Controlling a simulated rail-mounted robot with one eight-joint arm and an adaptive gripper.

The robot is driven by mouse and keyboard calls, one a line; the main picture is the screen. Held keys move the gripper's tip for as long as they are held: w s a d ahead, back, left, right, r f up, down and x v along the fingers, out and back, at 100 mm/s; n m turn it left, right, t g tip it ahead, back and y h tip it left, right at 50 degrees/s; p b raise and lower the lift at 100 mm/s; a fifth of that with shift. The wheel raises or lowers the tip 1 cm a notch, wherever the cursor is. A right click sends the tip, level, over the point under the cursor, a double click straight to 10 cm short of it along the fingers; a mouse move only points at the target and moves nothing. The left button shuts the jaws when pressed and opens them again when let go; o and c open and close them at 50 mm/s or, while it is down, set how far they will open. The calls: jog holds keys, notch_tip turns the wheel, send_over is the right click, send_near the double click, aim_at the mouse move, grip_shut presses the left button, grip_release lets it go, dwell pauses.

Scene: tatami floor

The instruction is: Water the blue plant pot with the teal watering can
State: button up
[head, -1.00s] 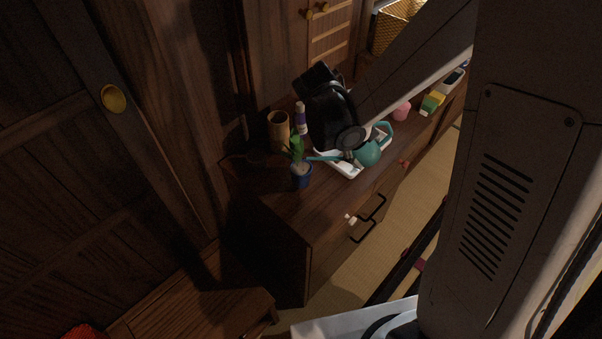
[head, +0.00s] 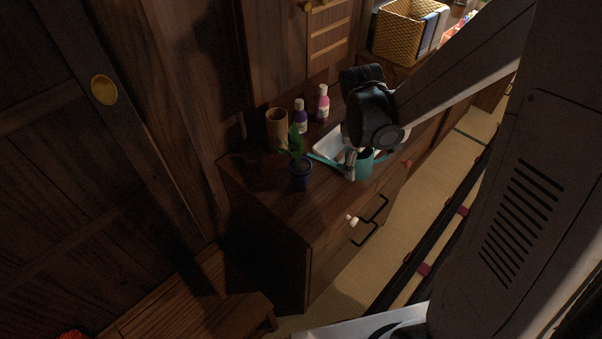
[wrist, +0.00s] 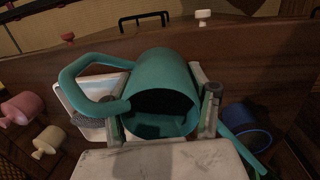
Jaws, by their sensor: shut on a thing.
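The teal watering can (head: 365,166) is in my gripper (head: 352,165) above the wooden cabinet top in the head view. Its spout (head: 323,160) points left and ends close to the blue plant pot (head: 300,179), beside the green plant. In the wrist view the can (wrist: 160,70) sits between my two fingers, with its dark open mouth facing the camera and its handle at the left. The blue pot (wrist: 248,128) is at the right there, partly hidden by the spout. I cannot tell whether the can touches the surface.
A white tray (head: 329,144) lies behind the can. A wooden cup (head: 277,125), a purple bottle (head: 301,118) and a pink bottle (head: 322,104) stand at the back. Pink (wrist: 22,108) and cream (wrist: 48,142) objects lie left in the wrist view. The cabinet's front-left top is clear.

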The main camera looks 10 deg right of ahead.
aim_at(373, 148)
jog(key=shift+a+f, duration=0.1)
jog(key=shift+a, duration=0.05)
jog(key=shift+r+p, duration=0.2)
jog(key=shift+p, duration=0.1)
jog(key=shift+d+r+p, duration=0.5)
jog(key=shift+r, duration=0.25)
jog(key=shift+d+r+p, duration=0.5)
jog(key=shift+r, duration=0.25)
jog(key=shift+d+r+p, duration=0.5)
jog(key=shift+r, duration=0.25)
jog(key=shift+w, duration=0.1)
jog(key=w+m, duration=0.2)
jog(key=w, duration=0.2)
jog(key=w+a+m, duration=0.1)
jog(key=w+m, duration=0.1)
jog(key=w, duration=0.3)
jog(key=w+m+g, duration=0.1)
jog(key=w+m, duration=0.2)
jog(key=w, duration=0.1)
jog(key=shift+w+a+f, duration=0.15)
jog(key=shift+w+f, duration=0.25)
